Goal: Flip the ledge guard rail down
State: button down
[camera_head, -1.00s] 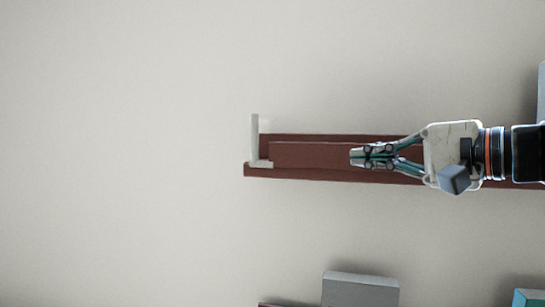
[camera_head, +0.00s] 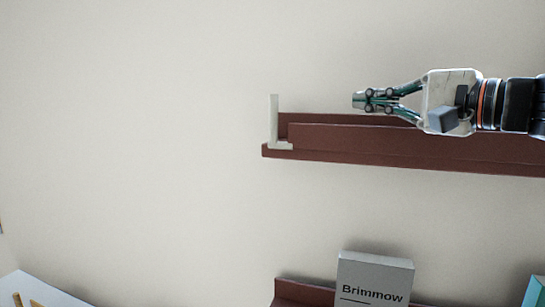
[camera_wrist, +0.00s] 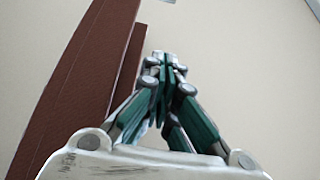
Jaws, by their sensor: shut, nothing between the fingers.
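The dark red ledge (camera_head: 400,164) runs along the pale wall, and its right part leaves the picture. A long dark red board (camera_head: 380,139) stands along it; I take it as the guard rail, standing up. A white L-shaped end piece (camera_head: 274,122) stands at the ledge's left end. My gripper (camera_head: 357,100) is shut and empty, pointing left, and shows just above the board's top edge in the head view. In the wrist view my gripper (camera_wrist: 166,62) is right of the dark red strips (camera_wrist: 75,85), with no clear contact visible.
A lower dark red ledge (camera_head: 305,291) holds a grey box marked Brimmow (camera_head: 374,277). A teal item (camera_head: 535,292) is at the lower right edge. A white surface (camera_head: 38,290) is at the lower left. The wall left of the ledge is bare.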

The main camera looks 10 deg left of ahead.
jog(key=p+x, duration=0.3)
jog(key=x, duration=1.3)
jog(key=shift+w+a, duration=0.1)
jog(key=shift+a, duration=0.3)
jog(key=s, duration=0.2)
jog(key=s+p, duration=0.1)
jog(key=shift+s+a+r, duration=0.1)
jog(key=shift+s+a, duration=0.2)
jog(key=shift+s, duration=0.05)
jog(key=shift+w+a, duration=0.1)
jog(key=shift+s, duration=0.25)
jog(key=shift+s, duration=0.25)
